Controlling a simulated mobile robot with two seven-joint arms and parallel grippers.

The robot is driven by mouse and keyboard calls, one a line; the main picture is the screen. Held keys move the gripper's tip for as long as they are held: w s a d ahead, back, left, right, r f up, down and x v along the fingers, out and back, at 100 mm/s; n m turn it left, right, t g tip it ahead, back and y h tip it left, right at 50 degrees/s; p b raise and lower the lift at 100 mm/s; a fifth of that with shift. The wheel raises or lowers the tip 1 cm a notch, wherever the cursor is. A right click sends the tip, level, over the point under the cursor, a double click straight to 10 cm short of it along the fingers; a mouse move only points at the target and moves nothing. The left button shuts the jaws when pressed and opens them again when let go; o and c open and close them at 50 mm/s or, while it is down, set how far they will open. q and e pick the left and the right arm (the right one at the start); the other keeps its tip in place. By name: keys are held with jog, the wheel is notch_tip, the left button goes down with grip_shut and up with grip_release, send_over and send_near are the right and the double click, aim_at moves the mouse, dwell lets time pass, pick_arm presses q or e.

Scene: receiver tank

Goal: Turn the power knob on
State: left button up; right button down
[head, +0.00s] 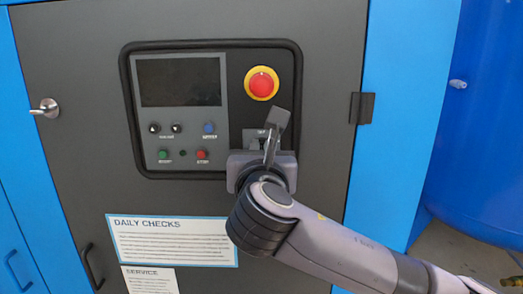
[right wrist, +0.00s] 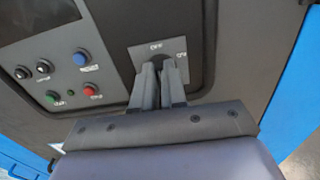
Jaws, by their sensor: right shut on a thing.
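The power knob (right wrist: 157,62) is a small dark knob on a light grey plate (right wrist: 140,53) at the lower right of the control panel. The plate carries a label above the knob and another to its right; the upper one seems to read OFF. My right gripper (head: 273,135) reaches the plate from below in the head view. Its two fingers (right wrist: 158,80) are shut on the knob in the right wrist view and hide most of it. I cannot tell which way the knob points. In the head view the gripper covers the knob. My left gripper is not in view.
A red emergency stop button (head: 262,84) on a yellow ring sits just above the gripper. A dark screen (head: 180,82) and several small buttons, including a red one (head: 202,155), are to the left. A raised black frame (head: 298,75) surrounds the panel.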

jog(key=shift+d+f+m+p, duration=0.2)
jog(key=shift+m+p, duration=0.25)
jog(key=shift+m, duration=2.5)
jog(key=shift+d+f+m+p, duration=0.25)
jog(key=shift+m+p, duration=0.25)
jog(key=shift+m, duration=2.4)
jog(key=shift+d+f+m+p, duration=0.2)
jog(key=shift+m+p, duration=0.25)
jog(key=shift+m, duration=2.5)
jog(key=c, duration=1.2)
grip_release()
